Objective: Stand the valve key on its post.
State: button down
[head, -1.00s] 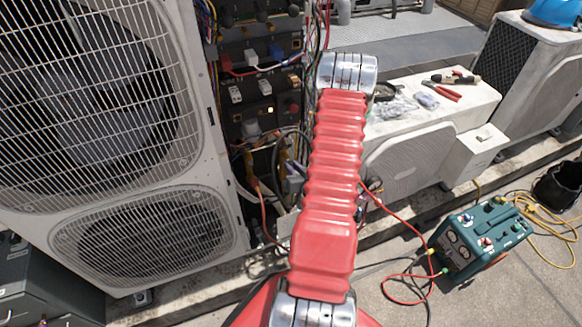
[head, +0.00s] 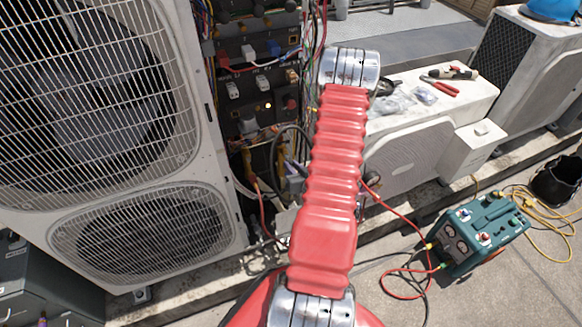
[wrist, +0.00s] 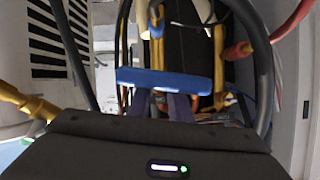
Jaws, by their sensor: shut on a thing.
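In the wrist view my gripper (wrist: 162,104) is shut on a bright blue bar, which looks like the handle of the valve key (wrist: 165,81). The bar lies crosswise, nearly level in the picture, just beyond the dark gripper body. The key's shaft and lower end are hidden or cannot be told from the clutter behind. Brass-coloured upright fittings stand beyond the bar; I cannot tell whether one is the post. In the head view my red arm hides the gripper, key and post.
A large condenser with fan grilles (head: 140,225) stands left of an open wiring bay (head: 255,100). Dark hoses and a red-ended line crowd the wrist view. Pliers (head: 440,88) lie on a low white unit (head: 430,105). A green gauge machine (head: 480,235) stands on the right.

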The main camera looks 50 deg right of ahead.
jog(key=shift+s, duration=0.1)
jog(key=shift+s+a, duration=0.55)
jog(key=shift+s, duration=0.3)
jog(key=shift+s+a, duration=0.5)
jog(key=shift+s, duration=0.3)
jog(key=c, duration=2.2)
grip_release()
grip_shut()
